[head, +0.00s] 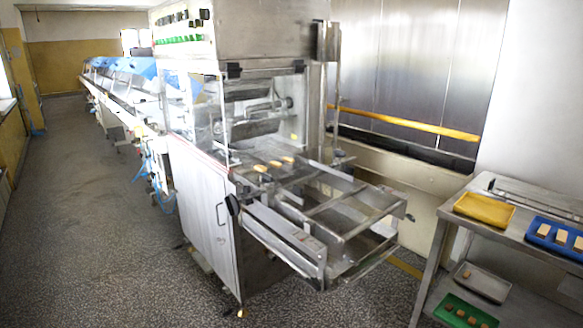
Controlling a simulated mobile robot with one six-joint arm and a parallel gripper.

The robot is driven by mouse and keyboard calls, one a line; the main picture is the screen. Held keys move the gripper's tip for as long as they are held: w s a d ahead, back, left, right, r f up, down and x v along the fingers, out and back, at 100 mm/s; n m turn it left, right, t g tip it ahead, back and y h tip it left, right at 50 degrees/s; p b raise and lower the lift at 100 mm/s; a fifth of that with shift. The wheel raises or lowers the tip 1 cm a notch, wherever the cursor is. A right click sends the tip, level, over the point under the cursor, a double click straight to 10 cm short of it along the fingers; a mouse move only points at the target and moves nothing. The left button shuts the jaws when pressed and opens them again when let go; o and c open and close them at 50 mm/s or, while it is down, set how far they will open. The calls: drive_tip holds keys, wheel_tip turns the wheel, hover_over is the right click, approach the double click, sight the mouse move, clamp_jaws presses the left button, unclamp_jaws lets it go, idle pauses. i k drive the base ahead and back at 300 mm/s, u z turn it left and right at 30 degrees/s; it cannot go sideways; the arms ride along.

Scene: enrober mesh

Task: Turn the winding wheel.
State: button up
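A large steel enrober machine (205,215) stands in the middle of the head view. A small dark round part (233,205) sits on its near side, at the corner below the belt; it may be the winding wheel, but it is too small to tell. A wire mesh belt and open frame (340,208) stick out from the machine toward the right. Several light brown pieces (274,164) lie on the belt at the machine's mouth. My gripper and arm are not in view.
A steel table (480,182) at the right holds a yellow tray (484,198) and a blue tray (540,242) with blocks. Its lower shelf carries a grey tray (497,282) and a green tray (452,300). The speckled floor (90,240) at the left is clear.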

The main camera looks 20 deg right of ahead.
sight(232, 205)
drive_tip(key=z, duration=0.05)
drive_tip(key=k, duration=0.25)
drive_tip(key=u, duration=0.2)
drive_tip(key=i, duration=0.95)
drive_tip(key=z, duration=1.2)
drive_tip(key=k, duration=0.15)
drive_tip(key=u, duration=3.1)
